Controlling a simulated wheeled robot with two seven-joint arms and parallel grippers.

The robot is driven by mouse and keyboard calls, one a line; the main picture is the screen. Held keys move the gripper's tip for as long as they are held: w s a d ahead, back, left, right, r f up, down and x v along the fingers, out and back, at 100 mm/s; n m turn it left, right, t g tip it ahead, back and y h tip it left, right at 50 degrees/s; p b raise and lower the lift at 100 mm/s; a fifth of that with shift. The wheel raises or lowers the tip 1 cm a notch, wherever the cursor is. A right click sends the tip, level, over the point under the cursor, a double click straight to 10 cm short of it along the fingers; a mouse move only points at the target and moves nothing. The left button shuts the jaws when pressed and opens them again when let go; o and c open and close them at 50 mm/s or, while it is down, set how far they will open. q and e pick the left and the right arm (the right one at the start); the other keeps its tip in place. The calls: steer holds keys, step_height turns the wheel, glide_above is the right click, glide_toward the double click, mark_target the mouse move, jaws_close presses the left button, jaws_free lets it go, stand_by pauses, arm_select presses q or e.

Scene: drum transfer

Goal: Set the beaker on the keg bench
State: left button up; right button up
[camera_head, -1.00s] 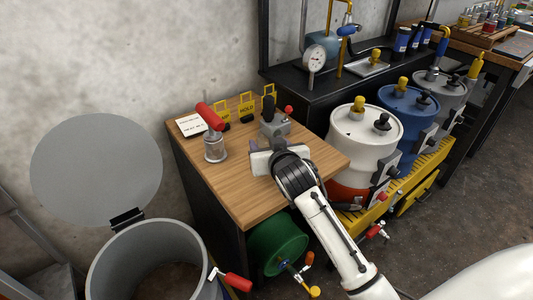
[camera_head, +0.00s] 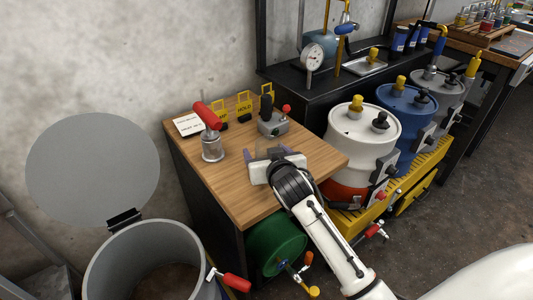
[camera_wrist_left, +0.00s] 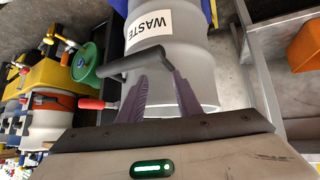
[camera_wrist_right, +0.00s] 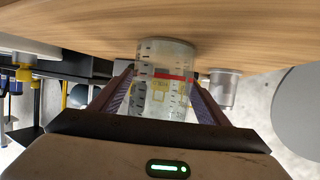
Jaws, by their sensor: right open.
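The beaker (camera_wrist_right: 163,80) is clear glass with a red band and dark marks. In the right wrist view it stands upright between the fingers of my right gripper (camera_wrist_right: 162,90). My right gripper (camera_head: 267,153) also shows over the wooden bench top (camera_head: 240,190) in the head view; its fingers are apart. There the beaker (camera_head: 266,151) is faint and partly hidden. In the left wrist view my left gripper (camera_wrist_left: 157,75) has its fingers apart in front of a grey drum (camera_wrist_left: 185,60) labelled WASTE, near a dark bar handle (camera_wrist_left: 138,62). I cannot tell whether they touch.
White (camera_head: 362,135) and blue (camera_head: 400,110) kegs stand at right. An open grey bin (camera_head: 150,245) is at lower left.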

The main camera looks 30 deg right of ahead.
steer(key=shift+s+r, duration=0.1)
steer(key=shift+r, duration=0.2)
steer(key=p+v, duration=0.1)
steer(key=v, duration=0.9)
steer(key=shift+s+a+p, duration=0.15)
steer(key=shift+s+p, duration=0.15)
steer(key=shift+s, duration=0.05)
steer(key=shift+s+a+r, duration=0.1)
steer(key=shift+s+r, duration=0.15)
steer(key=shift+s, duration=0.2)
